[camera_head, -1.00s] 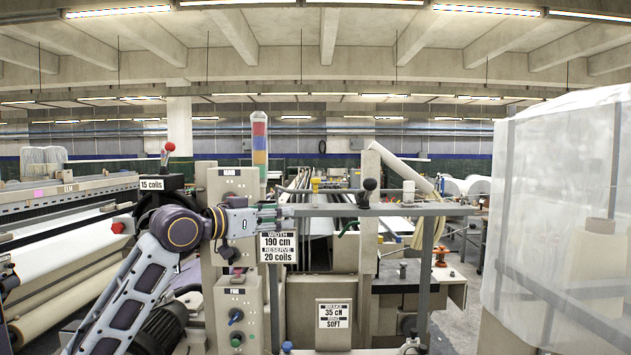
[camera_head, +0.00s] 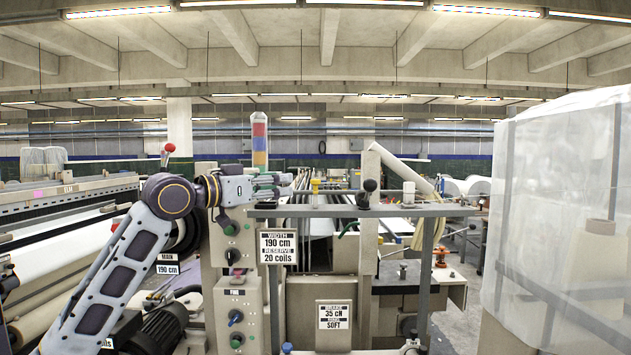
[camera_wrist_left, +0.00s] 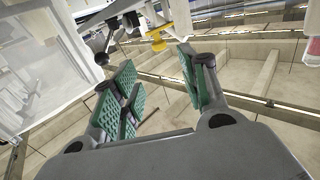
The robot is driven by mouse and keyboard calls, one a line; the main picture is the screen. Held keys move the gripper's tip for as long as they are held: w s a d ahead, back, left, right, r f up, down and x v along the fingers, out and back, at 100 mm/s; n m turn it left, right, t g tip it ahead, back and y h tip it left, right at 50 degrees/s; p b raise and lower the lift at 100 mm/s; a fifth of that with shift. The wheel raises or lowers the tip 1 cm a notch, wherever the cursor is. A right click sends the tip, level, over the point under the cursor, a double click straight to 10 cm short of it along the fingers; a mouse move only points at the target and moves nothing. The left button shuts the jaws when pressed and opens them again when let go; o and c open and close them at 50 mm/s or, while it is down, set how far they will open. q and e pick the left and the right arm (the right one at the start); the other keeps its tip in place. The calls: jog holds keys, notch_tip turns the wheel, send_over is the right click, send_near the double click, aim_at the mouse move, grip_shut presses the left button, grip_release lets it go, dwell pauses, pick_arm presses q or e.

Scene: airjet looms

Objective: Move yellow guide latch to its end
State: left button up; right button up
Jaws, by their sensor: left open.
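The yellow guide latch (camera_head: 315,186) stands upright on the grey rail (camera_head: 360,210) of the loom in the head view. It also shows in the left wrist view (camera_wrist_left: 157,40), beyond the fingertips near the top. My left gripper (camera_head: 283,184) comes in from the left, just above the rail, at about the latch's height and to its left. In the left wrist view the green-padded fingers of the left gripper (camera_wrist_left: 163,85) are apart with nothing between them. A gap shows between the fingers and the latch. My right gripper is in neither view.
A black knob (camera_head: 369,185) stands on the rail right of the latch. A signal tower (camera_head: 259,140) rises behind my gripper. A wrapped stack (camera_head: 560,220) fills the right side.

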aim_at(312, 181)
pick_arm(q)
jog(key=p+x, duration=0.4)
jog(key=x, duration=0.7)
jog(key=shift+w+d, duration=0.15)
jog(key=shift+d, duration=0.05)
jog(key=shift+x, duration=0.95)
jog(key=shift+c, duration=0.2)
grip_shut()
